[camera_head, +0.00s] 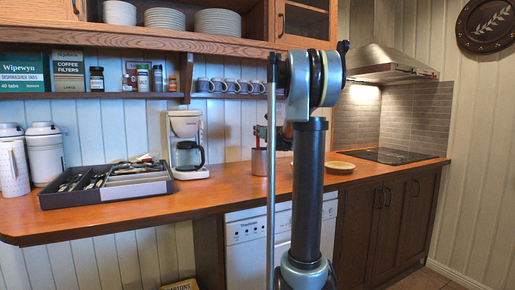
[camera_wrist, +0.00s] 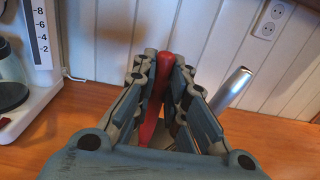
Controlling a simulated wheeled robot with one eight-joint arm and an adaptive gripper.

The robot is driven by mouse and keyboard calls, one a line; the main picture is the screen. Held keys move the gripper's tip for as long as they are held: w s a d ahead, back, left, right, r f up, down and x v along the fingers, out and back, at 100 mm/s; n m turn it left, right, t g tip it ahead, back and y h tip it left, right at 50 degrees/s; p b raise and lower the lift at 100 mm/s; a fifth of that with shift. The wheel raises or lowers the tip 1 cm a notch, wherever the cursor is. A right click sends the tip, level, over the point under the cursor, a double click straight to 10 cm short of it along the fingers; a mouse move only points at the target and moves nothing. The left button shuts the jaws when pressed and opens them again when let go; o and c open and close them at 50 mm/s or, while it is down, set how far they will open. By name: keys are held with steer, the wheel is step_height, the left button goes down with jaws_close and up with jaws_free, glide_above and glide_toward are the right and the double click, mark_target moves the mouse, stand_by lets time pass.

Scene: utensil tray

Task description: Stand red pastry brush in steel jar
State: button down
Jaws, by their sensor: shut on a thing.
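My gripper (camera_wrist: 168,92) is shut on the red pastry brush (camera_wrist: 172,62). In the wrist view the brush's red handle shows between the fingers, and its lower end is hidden. In the head view my gripper (camera_head: 262,132) is small, just above the steel jar (camera_head: 259,162), and partly hidden by my own arm and column. The jar stands on the wooden counter, right of the coffee maker. I cannot tell whether the brush is inside the jar's rim. The jar itself cannot be made out in the wrist view.
A silver handle (camera_wrist: 234,87) slants up close to the right of my gripper. The coffee maker (camera_head: 187,145) and the grey utensil tray (camera_head: 105,186) stand left on the counter. A round wooden board (camera_head: 340,167) lies right. A shelf with mugs (camera_head: 230,86) hangs above.

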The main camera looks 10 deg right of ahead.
steer(key=shift+s+f, duration=0.1)
steer(key=shift+f, duration=3.25)
steer(key=c, duration=1.6)
jaws_free()
steer(key=shift+s, duration=0.1)
steer(key=v, duration=1.2)
steer(key=shift+r, duration=0.1)
